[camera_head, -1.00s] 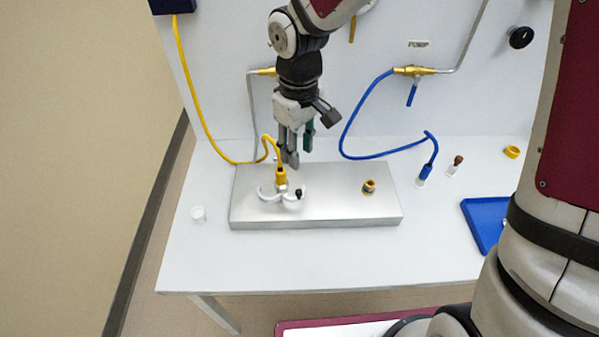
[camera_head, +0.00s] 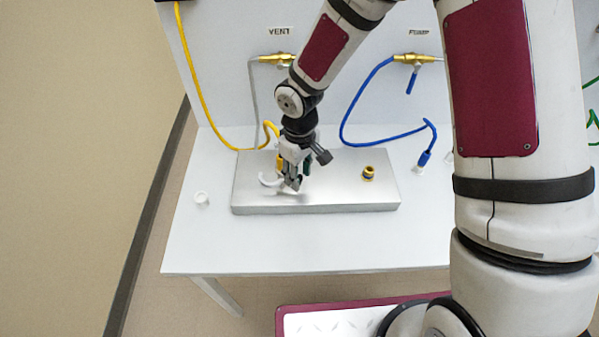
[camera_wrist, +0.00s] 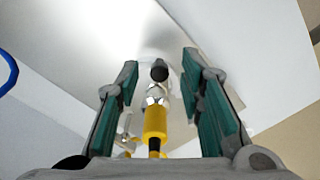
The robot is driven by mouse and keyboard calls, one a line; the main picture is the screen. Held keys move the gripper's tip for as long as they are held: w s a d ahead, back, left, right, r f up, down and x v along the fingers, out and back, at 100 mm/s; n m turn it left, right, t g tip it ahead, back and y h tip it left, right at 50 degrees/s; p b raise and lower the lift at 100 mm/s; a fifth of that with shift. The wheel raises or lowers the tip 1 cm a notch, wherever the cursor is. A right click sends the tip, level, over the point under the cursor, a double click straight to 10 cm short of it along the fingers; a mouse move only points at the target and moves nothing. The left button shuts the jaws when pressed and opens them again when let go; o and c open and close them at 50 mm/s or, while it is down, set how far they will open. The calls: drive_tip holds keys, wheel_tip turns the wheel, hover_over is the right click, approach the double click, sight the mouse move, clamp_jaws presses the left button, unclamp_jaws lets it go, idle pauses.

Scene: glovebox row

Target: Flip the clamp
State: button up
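The clamp is a white curved piece (camera_head: 268,181) on the metal block, around the foot of a yellow hose fitting (camera_head: 279,162). My gripper (camera_head: 293,184) is low over the block at the clamp and hides most of it in the head view. In the wrist view, the clamp's black knob (camera_wrist: 159,70) and the yellow fitting (camera_wrist: 155,120) lie between my two green-padded fingers. The fingers are apart, with gaps on both sides of the knob. Whether a fingertip touches the clamp cannot be told.
The metal block (camera_head: 350,195) lies on the white table (camera_head: 330,240). A brass port (camera_head: 368,173) stands on its right part. A yellow hose (camera_head: 205,115) and a blue hose (camera_head: 347,120) hang near the back panel. The front table area is clear.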

clamp_jaws()
drive_tip(key=shift+w, duration=0.15)
drive_tip(key=n, duration=0.1)
drive_tip(key=w+n+b, duration=0.1)
drive_tip(key=n, duration=0.2)
drive_tip(key=shift+w+d+b, duration=0.25)
drive_tip(key=shift+w+b, duration=0.05)
drive_tip(key=n, duration=0.1)
drive_tip(key=w+n+b, duration=0.1)
drive_tip(key=n, duration=0.1)
drive_tip(key=shift+w+n, duration=0.25)
drive_tip(key=shift+n, duration=0.05)
drive_tip(key=n, duration=0.1)
drive_tip(key=w+n+b, duration=0.1)
drive_tip(key=n, duration=0.1)
drive_tip(key=shift+w+a, duration=0.15)
drive_tip(key=shift+a, duration=0.15)
drive_tip(key=shift+w+a+n+b, duration=0.2)
drive_tip(key=shift+w+n, duration=0.05)
drive_tip(key=shift+n, duration=0.55)
drive_tip(key=shift+w+a+n+b, duration=0.2)
drive_tip(key=shift+n, duration=0.6)
